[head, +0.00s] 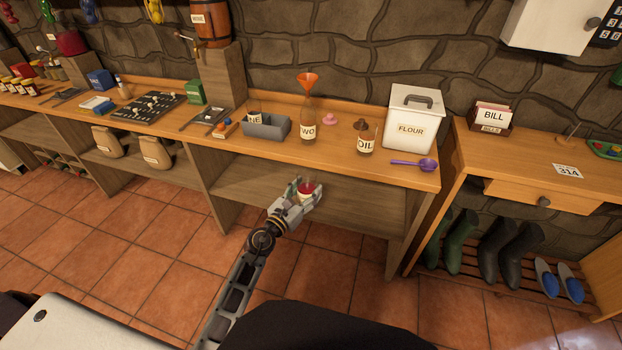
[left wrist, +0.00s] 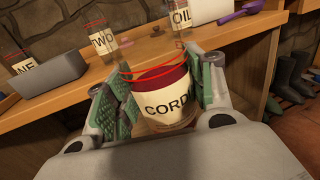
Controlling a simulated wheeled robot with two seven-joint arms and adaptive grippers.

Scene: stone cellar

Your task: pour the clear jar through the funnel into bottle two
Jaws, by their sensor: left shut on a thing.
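My left gripper (head: 308,190) is shut on a clear jar (head: 304,197) with dark red contents. The jar also shows in the left wrist view (left wrist: 166,106), with a white label reading "CORD" and the rest cut off by a finger. It is held between the green finger pads, in front of the counter and below its top. Bottle two (head: 308,131), labelled "TWO", stands upright on the counter, farther back. An orange funnel (head: 307,83) sits in its neck. In the left wrist view bottle two (left wrist: 103,44) shows without its top. My right gripper is not in view.
A grey tray (head: 268,131) with a bottle labelled "NE" stands left of bottle two. The oil bottle (head: 366,141), a pink stopper (head: 330,119), a purple scoop (head: 415,164) and the flour bin (head: 411,111) are to its right. The counter's front edge lies behind the jar.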

